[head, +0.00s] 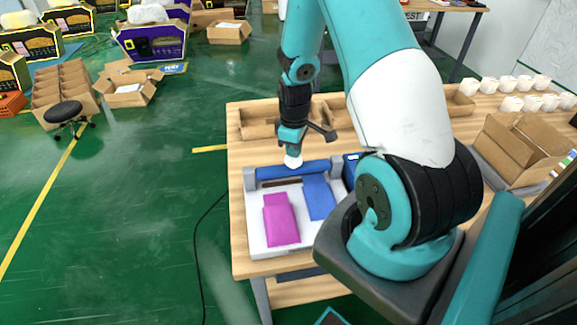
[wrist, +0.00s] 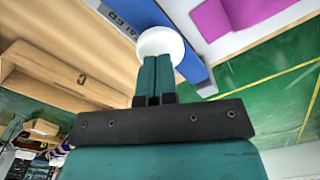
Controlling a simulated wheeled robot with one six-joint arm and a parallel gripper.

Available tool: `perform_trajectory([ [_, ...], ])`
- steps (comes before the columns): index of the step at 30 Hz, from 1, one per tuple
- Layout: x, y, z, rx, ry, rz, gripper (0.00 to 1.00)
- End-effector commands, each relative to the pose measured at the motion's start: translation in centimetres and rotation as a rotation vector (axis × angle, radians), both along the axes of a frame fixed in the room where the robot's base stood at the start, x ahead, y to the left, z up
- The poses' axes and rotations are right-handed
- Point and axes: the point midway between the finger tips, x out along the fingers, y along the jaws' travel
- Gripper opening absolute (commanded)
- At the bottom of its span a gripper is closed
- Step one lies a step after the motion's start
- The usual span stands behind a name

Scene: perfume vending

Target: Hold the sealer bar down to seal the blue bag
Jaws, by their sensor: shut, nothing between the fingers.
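The sealer (head: 257,236) is a white machine on the wooden table. Its blue bar (head: 268,172) runs across the back, with a round white knob (head: 293,162) at its middle. The blue bag (head: 319,197) lies on the right of the sealer, its far end close to the bar. A magenta bag (head: 281,219) lies to its left. My gripper (head: 293,149) is shut and empty, pointing down over the knob. In the wrist view the fingertips (wrist: 157,62) overlap the white knob (wrist: 160,41); I cannot tell whether they press it.
Open cardboard trays (head: 258,122) stand behind the sealer. An open carton (head: 515,145) and several white items (head: 520,83) are on the table's right. A dark cable hangs at the left edge.

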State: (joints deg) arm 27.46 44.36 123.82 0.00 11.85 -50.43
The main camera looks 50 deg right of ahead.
Motion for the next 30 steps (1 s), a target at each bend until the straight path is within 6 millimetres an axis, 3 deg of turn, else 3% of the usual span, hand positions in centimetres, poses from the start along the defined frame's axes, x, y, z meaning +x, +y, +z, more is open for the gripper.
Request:
perform_trajectory([
  [30,0.0,0.0,-3.2,-0.001,-0.001,0.000,0.00],
])
